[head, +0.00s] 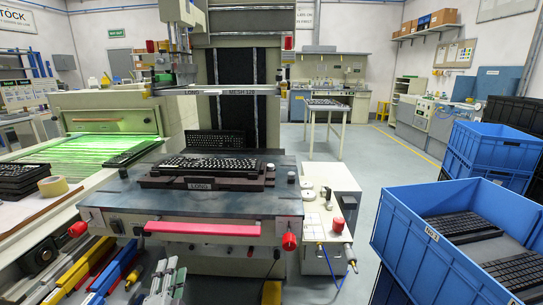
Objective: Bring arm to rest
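My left gripper (48,262) is a dark shape low at the left edge, beside the printing machine. Its fingers are too small and dark to tell open from shut, and I make out nothing held in it. My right gripper is not in view.
A blue crate (425,255) with black keyboards stands at the right, near more stacked blue crates (495,145). A green-lit conveyor (85,150) is at the left. Coloured bars (120,262) fill the lower left.

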